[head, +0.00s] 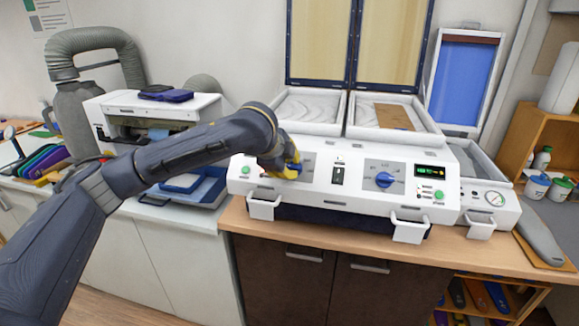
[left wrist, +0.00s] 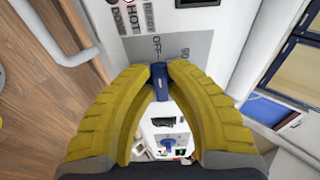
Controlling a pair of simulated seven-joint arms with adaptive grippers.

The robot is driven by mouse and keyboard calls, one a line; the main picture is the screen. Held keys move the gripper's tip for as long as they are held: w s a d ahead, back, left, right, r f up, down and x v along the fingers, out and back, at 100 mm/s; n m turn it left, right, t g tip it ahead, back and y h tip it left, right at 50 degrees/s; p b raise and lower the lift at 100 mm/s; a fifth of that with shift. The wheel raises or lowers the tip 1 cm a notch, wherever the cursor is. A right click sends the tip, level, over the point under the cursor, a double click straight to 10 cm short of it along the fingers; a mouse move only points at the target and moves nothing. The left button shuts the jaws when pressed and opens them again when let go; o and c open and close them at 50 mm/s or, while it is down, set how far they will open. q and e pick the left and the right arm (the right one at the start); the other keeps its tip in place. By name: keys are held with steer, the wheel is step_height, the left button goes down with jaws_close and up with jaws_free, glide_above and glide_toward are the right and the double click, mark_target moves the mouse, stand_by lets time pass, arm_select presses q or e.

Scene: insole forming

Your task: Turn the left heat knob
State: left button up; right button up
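The left heat knob (left wrist: 159,78) is blue and sits between my left gripper's yellow fingertips in the left wrist view, with a fingertip against each side. The word OFF shows on the grey dial plate (left wrist: 165,45) beside it. In the head view my left gripper (head: 291,169) reaches the left dial of the white machine (head: 322,208) and hides most of that knob. The right blue knob (head: 385,180) stands uncovered on the front panel, beside a lit green display (head: 431,170). My right gripper is out of view.
Two open lids (head: 320,45) rise behind the machine's trays. White handles (head: 264,208) stick out at its front. A gauge unit (head: 487,198) adjoins on the right, and a blue tray (head: 200,187) lies left, below my arm. A narrow strip of wooden counter (head: 243,222) is bare in front.

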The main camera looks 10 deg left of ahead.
arm_select(q)
steer(key=o, duration=0.4)
steer(key=v, duration=1.2)
steer(key=shift+d, duration=0.1)
